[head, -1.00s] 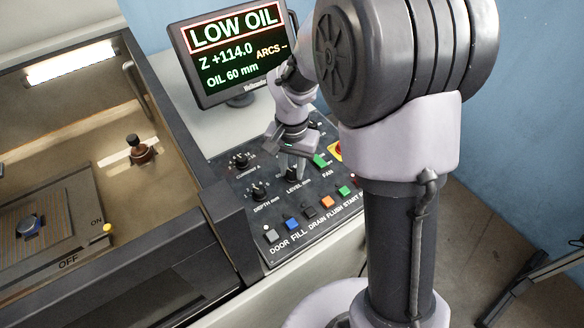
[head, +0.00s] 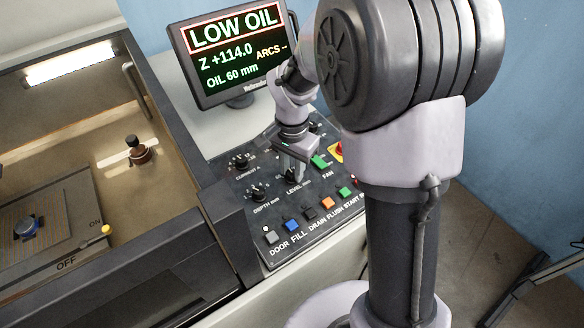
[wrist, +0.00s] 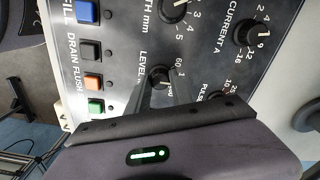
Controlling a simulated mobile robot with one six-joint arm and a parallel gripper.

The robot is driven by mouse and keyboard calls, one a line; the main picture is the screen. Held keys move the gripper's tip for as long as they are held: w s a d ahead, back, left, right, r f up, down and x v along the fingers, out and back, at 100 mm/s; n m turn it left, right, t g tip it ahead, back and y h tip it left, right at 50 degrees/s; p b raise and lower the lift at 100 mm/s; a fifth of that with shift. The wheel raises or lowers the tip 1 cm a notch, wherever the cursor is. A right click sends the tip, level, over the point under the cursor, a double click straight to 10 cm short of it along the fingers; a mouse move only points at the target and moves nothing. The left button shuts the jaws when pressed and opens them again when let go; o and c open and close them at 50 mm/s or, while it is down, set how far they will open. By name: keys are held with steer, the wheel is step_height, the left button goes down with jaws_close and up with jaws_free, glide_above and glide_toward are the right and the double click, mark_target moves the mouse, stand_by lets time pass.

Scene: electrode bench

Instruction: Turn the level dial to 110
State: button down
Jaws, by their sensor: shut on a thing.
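The level dial (wrist: 160,76) is a small black knob with a white pointer, on the dark control panel in the wrist view. My gripper (wrist: 163,85) is shut on it, one finger on each side. The monitor (head: 232,55) reads LOW OIL, Z +114.0 and OIL 60 mm.
The depth dial (head: 258,191) and current dial (head: 240,161) sit close by. A row of buttons, including the blue fill button (head: 290,225) and orange flush button (head: 327,202), runs along the panel's front. The open tank (head: 100,215) is at left.

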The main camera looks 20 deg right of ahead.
mark_target(292, 173)
steer(key=c, duration=1.1)
jaws_free()
steer(key=shift+c, duration=0.2)
step_height(292, 173, up, 18)
steer(key=p, duration=0.6)
steer(key=shift+f+p, duration=0.25)
steer(key=shift+p, duration=0.1)
steer(key=s+a+n+t+y+b, duration=0.2)
steer(key=s+n+t+b, duration=0.3)
steer(key=s, duration=1.4)
steer(key=shift+a+r+n+t+b, duration=0.2)
steer(key=shift+a+n+t+b, duration=0.1)
steer(key=shift+a+t+b, duration=0.25)
